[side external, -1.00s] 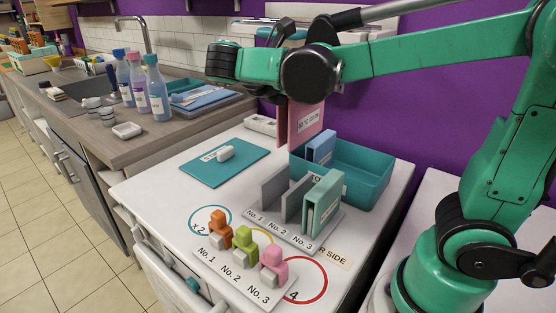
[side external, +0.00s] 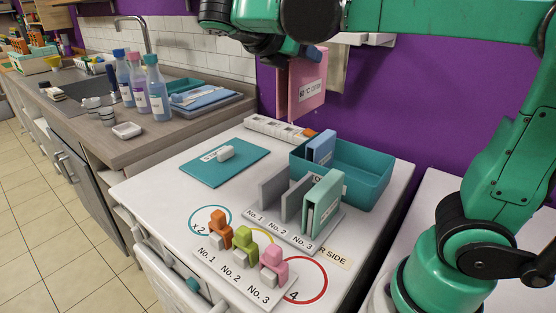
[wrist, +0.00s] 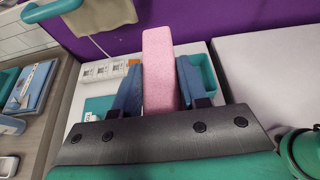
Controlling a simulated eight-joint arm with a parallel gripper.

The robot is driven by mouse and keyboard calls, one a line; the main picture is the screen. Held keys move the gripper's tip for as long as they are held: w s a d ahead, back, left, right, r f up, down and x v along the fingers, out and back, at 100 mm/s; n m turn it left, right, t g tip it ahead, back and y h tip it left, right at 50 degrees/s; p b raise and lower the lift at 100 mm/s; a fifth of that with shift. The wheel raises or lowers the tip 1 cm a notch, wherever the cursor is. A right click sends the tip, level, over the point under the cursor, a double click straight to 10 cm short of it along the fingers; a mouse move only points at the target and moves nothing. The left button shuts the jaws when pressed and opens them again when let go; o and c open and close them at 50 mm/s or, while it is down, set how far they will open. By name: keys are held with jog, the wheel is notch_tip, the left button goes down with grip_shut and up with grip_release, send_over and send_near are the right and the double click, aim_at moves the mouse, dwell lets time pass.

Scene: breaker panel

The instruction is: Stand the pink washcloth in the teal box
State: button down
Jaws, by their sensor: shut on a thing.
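The pink washcloth (side external: 312,84) is a folded upright slab with a white label. It hangs from my gripper (side external: 296,54), well above the back of the white worktop. In the wrist view the pink washcloth (wrist: 160,48) stands between the two blue fingers of my gripper (wrist: 158,84), which are shut on it. The teal box (side external: 372,176) is open-topped and sits at the back right of the worktop, below the washcloth and to its right. A blue folded cloth (side external: 320,147) stands upright at its left end. Part of the teal box (wrist: 207,72) shows behind the right finger.
A grey rack (side external: 272,190) in front of the box holds a teal item (side external: 325,203) in slot No. 3. Orange, green and pink clips (side external: 272,257) stand at the front. A teal mat (side external: 212,170) lies left. A white strip (side external: 275,129) lies along the back.

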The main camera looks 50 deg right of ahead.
jog(key=shift+r, duration=1.15)
jog(key=s+d+f+m+g+y, duration=0.1)
jog(key=s+d+f+m+g, duration=0.15)
jog(key=d, duration=0.55)
jog(key=s+d+f+m+g, duration=0.2)
jog(key=d+f+g, duration=0.1)
jog(key=d, duration=0.5)
notch_tip(320, 180, down, 20)
jog(key=shift+d, duration=0.25)
jog(key=shift+t, duration=0.25)
jog(key=shift+c, duration=2.4)
grip_release()
